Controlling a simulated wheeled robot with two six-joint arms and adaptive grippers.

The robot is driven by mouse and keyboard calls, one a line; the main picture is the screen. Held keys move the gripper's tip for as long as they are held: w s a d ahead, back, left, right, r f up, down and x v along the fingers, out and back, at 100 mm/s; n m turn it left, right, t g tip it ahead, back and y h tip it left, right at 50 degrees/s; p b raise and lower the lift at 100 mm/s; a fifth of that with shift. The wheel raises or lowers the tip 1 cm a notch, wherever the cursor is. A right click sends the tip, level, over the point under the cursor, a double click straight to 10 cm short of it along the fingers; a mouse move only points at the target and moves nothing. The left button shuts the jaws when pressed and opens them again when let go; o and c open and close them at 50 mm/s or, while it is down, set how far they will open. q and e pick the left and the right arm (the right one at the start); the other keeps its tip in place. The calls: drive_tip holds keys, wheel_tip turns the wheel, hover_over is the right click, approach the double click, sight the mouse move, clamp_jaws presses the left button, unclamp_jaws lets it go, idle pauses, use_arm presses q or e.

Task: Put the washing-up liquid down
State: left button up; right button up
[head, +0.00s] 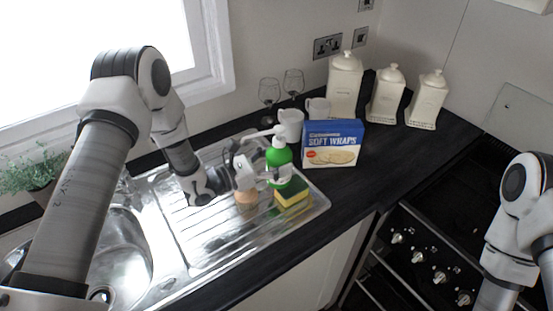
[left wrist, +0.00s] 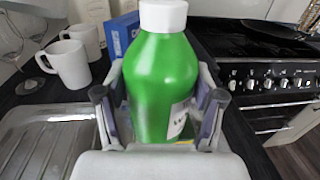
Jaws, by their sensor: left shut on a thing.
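The washing-up liquid (head: 279,157) is a green bottle with a white top. My left gripper (head: 262,176) is shut on it, and the bottle is upright over the right end of the steel draining board (head: 190,243). In the left wrist view the green bottle (left wrist: 162,85) stands between the two fingers. A yellow and green sponge (head: 292,193) is just below or beside the bottle's base. I cannot tell whether the bottle touches the board or the sponge. My right gripper is out of the head view; only part of that arm shows at the right.
A soft wraps box (head: 332,145), white mugs (head: 291,124), wine glasses (head: 269,92) and cream canisters (head: 386,94) stand behind on the dark worktop. A tan object (head: 246,198) is on the draining board. The sink bowl (head: 125,255) is left, the cooker (head: 440,225) right.

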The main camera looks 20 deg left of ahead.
use_arm(q)
drive_tip(key=shift+w+f, duration=0.1)
drive_tip(key=shift+f, duration=0.2)
drive_tip(key=shift+f+b, duration=0.1)
drive_tip(key=shift+b, duration=0.35)
drive_tip(key=o, duration=1.5)
drive_tip(key=shift+o, duration=0.2)
